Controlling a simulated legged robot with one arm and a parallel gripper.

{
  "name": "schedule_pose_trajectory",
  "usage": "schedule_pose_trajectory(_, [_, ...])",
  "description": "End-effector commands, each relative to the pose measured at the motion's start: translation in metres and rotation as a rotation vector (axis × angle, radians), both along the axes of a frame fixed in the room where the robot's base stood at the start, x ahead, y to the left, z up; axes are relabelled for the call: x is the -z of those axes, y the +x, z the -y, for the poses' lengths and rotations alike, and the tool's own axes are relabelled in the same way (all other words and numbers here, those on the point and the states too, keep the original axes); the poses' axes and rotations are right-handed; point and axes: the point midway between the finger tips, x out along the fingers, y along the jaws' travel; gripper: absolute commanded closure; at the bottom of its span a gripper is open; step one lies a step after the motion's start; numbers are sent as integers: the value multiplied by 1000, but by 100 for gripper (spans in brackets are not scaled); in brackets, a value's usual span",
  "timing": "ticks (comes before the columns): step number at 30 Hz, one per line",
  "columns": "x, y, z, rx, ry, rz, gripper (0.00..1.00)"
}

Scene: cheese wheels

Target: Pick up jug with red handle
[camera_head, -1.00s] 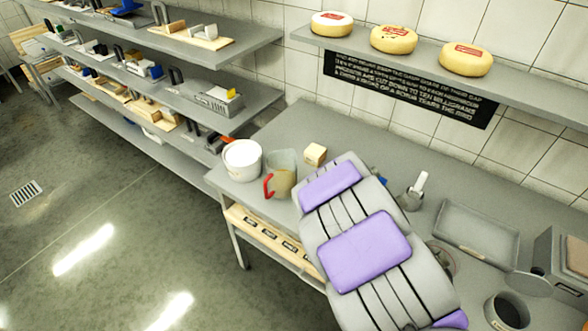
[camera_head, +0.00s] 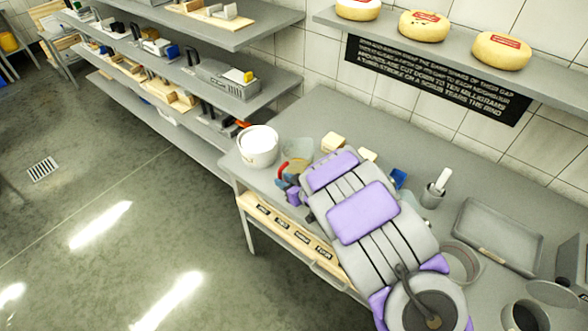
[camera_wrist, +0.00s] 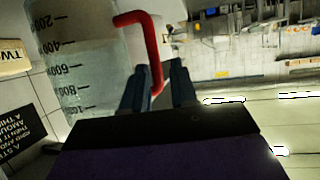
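The clear jug (camera_head: 297,149) stands on the grey table beside a white tub, partly hidden by my arm. Its red handle (camera_head: 281,172) faces the front edge. In the wrist view the jug (camera_wrist: 75,60) with its measuring marks fills the left side, and the red handle (camera_wrist: 148,40) runs down between my fingers. My gripper (camera_wrist: 160,68) is open, with one finger on each side of the lower handle. A gap shows between the fingers; whether either touches the handle is unclear. In the head view my gripper (camera_head: 291,188) is small and partly hidden by my arm.
The white tub (camera_head: 258,146) stands close left of the jug. A pale block (camera_head: 333,142) lies behind it. A cup with a white tool (camera_head: 435,192) and a grey tray (camera_head: 499,236) are farther right. Shelves (camera_head: 200,80) stand at the left; cheese wheels (camera_head: 424,25) sit above.

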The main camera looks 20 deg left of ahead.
Motion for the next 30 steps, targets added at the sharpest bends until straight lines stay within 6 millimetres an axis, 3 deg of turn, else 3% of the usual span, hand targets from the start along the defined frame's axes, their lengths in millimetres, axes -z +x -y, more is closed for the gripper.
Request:
schedule_pose_trajectory(8, [3,8,-7,1,4,2,73])
schedule_pose_trajectory(21, [21,34,-46,2,-1,0,73])
schedule_pose_trajectory(28, [19,35,-43,3,1,1,73])
schedule_pose_trajectory(30, [19,35,-43,4,2,1,77])
